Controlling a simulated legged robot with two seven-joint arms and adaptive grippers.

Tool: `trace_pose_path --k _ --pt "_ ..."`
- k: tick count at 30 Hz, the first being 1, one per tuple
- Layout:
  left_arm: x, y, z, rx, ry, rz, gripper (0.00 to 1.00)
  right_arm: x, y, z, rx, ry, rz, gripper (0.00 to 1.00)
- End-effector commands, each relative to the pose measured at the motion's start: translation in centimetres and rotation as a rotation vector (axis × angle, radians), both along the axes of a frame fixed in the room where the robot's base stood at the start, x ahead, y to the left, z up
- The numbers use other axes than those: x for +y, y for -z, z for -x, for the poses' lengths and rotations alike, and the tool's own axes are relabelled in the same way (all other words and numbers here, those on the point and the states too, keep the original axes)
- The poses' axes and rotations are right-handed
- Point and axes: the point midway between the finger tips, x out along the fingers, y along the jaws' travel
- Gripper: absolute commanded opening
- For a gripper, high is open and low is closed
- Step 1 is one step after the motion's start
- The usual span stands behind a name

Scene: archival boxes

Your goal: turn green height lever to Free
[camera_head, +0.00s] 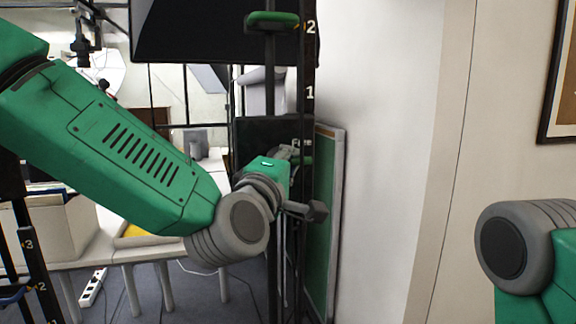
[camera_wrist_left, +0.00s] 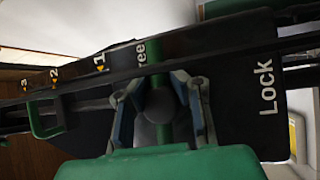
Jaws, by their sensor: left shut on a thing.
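The green height lever (camera_wrist_left: 153,52) shows in the left wrist view as a green bar with a dark round knob, in front of a black plate (camera_wrist_left: 240,125). The bar lies beside the word Free, which it partly covers; the word Lock is farther right. My left gripper (camera_wrist_left: 160,108) has a finger on each side of the knob and is shut on the lever. In the head view, my left wrist hides most of the gripper, and a bit of green shows beside it below the Free label. My right gripper is out of view.
A dark post (camera_head: 309,65) with numbers rises above the plate, with a green handle (camera_head: 272,20) near its top. A green board (camera_head: 322,220) leans by the white wall. A table (camera_head: 95,250) with a box stands at left.

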Motion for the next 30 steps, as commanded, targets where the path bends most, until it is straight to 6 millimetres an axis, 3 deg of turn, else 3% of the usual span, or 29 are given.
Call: trace_pose_path --k 1,3,12,16,30 --pt "-0.5 0.7 0.4 0.014 0.016 -0.009 0.11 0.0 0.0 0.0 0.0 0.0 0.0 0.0" --pt "-0.5 0.7 0.4 0.013 0.014 -0.008 0.33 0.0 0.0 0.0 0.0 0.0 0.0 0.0" --pt "0.0 0.3 0.1 0.006 0.006 -0.002 0.33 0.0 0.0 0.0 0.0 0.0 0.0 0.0" --pt "0.4 0.5 0.9 0.008 0.006 -0.002 0.33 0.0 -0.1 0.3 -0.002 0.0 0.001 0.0" --pt "3.0 2.1 9.4 0.01 0.01 -0.006 0.33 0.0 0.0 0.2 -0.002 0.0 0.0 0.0"
